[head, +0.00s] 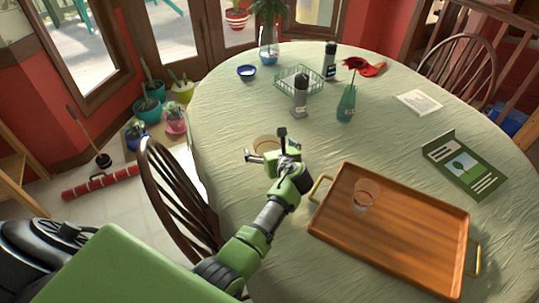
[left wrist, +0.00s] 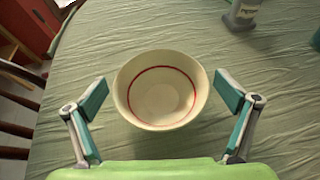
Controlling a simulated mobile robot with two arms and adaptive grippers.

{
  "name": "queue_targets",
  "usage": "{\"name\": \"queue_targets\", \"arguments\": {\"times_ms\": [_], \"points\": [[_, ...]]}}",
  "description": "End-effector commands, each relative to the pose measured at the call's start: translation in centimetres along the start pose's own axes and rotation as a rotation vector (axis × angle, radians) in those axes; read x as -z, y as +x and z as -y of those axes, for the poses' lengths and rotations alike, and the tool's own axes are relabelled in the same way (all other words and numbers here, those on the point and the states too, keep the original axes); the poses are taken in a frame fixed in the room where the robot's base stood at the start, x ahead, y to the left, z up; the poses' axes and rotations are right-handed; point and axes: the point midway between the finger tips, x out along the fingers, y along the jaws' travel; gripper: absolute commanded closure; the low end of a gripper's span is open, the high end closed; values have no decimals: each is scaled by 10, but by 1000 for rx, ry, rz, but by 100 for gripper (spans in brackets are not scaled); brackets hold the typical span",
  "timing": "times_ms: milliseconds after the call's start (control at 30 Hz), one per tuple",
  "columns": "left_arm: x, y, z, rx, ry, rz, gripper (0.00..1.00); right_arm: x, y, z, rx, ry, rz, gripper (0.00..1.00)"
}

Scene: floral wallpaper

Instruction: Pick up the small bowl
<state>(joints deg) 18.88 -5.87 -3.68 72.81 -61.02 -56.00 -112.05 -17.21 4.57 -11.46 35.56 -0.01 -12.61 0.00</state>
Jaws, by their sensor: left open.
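A cream bowl (left wrist: 160,90) with a red ring inside stands upright and empty on the table. In the head view only part of this bowl (head: 264,141) shows, behind my left gripper (head: 267,148). The left wrist view looks down on it, with the open left gripper (left wrist: 161,95) having one finger to each side. There are gaps between the fingers and the rim, and neither finger appears to touch it. My right gripper is not in view.
A wooden tray (head: 400,237) with a glass (head: 366,195) lies right of my arm. A chair (head: 180,190) is at the left edge.

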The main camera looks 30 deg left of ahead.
Motion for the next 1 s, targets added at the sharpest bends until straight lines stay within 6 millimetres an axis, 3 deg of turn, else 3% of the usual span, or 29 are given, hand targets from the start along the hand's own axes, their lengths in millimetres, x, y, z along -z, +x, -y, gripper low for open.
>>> {"name": "queue_targets", "arguments": {"times_ms": [167, 367, 733, 1000], "points": [[-1, 0, 0, 0, 0, 0, 2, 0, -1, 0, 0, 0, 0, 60], [0, 0, 0, 0, 0, 0, 47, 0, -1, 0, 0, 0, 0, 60], [-7, -3, 0, 1, -3, 2, 47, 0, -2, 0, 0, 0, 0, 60], [-52, -25, 1, 3, -4, 4, 47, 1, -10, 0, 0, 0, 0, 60]]}}
